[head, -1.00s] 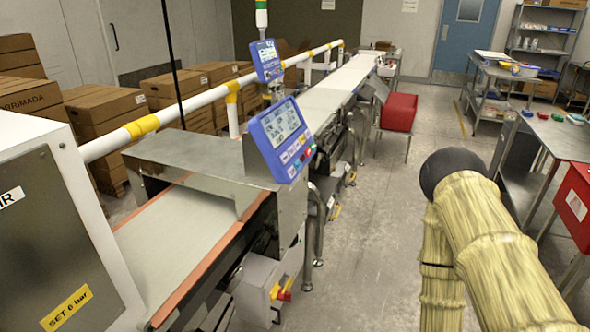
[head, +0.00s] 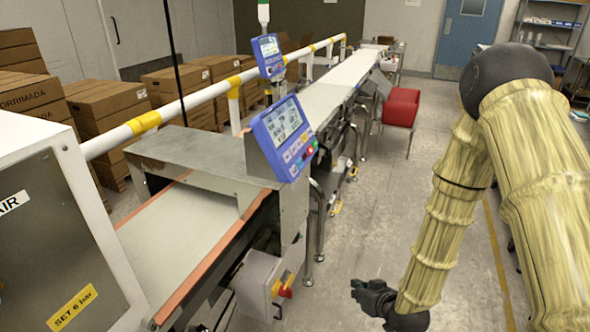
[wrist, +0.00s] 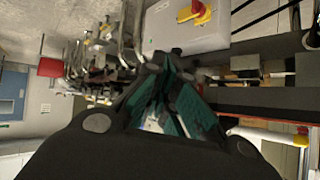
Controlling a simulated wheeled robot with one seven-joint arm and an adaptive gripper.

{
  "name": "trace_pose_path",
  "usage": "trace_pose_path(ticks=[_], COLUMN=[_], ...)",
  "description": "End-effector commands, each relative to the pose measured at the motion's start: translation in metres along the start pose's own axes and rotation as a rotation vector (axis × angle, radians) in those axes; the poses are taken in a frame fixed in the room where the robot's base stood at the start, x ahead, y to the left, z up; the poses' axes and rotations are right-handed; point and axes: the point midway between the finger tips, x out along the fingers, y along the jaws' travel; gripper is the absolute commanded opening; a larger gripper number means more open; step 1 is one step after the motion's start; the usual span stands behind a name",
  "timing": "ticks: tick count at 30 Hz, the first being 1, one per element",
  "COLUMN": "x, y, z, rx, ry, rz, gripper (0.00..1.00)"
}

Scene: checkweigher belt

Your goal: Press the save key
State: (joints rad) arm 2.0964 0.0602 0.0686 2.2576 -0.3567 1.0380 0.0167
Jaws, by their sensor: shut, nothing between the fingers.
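The near blue control panel (head: 283,137) stands on the machine beside the belt, with a lit screen and a row of coloured keys (head: 299,157) below it. The key labels are too small to read, so I cannot tell which one is the save key. A second blue panel (head: 268,56) stands farther back. My gripper (head: 362,291) is low over the floor, to the right of the machine and well below the panel, touching nothing. In the wrist view my gripper's fingers (wrist: 165,85) are together and empty.
A grey box with a red and yellow switch (head: 281,287) juts from the machine; the switch also shows in the wrist view (wrist: 194,12). White rails with yellow bands (head: 143,124) run behind the belt. A red bin (head: 401,107) stands beyond.

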Motion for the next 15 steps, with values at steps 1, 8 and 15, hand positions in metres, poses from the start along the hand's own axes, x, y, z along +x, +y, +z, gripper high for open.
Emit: trace_pose_path(ticks=[1,8,15], x=[0.001,-0.004,-0.031], y=[-0.003,-0.026,-0.055], z=[-0.029,-0.15,-0.267], rx=[-0.019,-0.108,-0.205], ry=[0.055,0.294,0.53], rz=[-0.017,-0.107,-0.202], gripper=[0.0,0.0,0.0])
